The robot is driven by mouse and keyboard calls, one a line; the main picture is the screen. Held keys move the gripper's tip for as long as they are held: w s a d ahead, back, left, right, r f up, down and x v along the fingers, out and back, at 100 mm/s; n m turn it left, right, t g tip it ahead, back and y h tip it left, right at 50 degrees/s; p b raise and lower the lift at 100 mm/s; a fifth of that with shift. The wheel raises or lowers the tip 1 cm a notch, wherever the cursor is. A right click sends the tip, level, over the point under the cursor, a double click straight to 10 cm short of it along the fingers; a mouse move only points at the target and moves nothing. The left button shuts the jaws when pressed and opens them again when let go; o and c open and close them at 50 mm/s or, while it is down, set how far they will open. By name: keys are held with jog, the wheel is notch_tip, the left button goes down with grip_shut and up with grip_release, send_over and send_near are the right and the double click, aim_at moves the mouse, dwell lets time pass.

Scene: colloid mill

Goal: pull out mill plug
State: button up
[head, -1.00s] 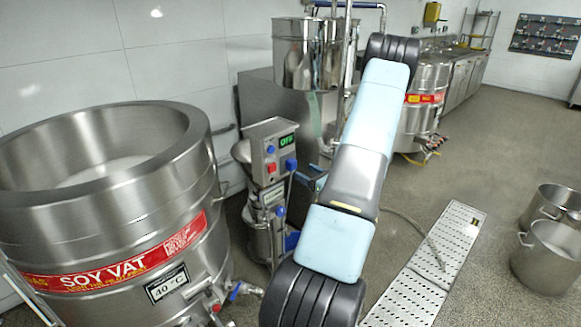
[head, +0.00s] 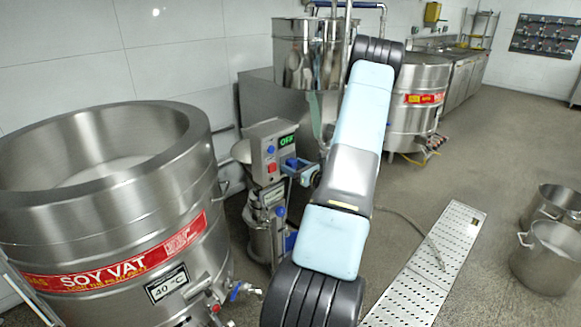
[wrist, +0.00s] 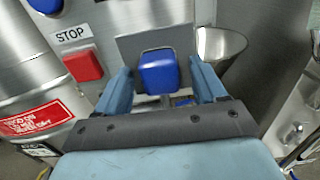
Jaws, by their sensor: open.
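The mill plug (wrist: 158,76) is a blue block on a grey plate of the mill's control box, and it also shows in the head view (head: 291,162). My gripper (wrist: 160,82) is open, with one light-blue finger on each side of the plug. Gaps show between the plug and both fingers, so it is not gripped. In the head view my gripper (head: 301,172) is at the right side of the control box (head: 270,148), whose display reads OFF.
A red STOP button (wrist: 83,65) sits left of my left finger. A steel cup-shaped part (wrist: 220,45) is close to my right finger. The large soy vat (head: 100,215) stands left of the mill. Pots (head: 548,255) stand on the floor at right.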

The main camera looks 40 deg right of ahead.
aim_at(295, 166)
jog(key=shift+c, duration=0.4)
dwell(0.4)
grip_shut()
dwell(0.5)
jog(key=shift+s, duration=0.15)
jog(key=shift+s+d, duration=0.15)
jog(key=shift+s, duration=1.3)
jog(key=shift+s+d, duration=0.1)
jog(key=shift+s, duration=1.3)
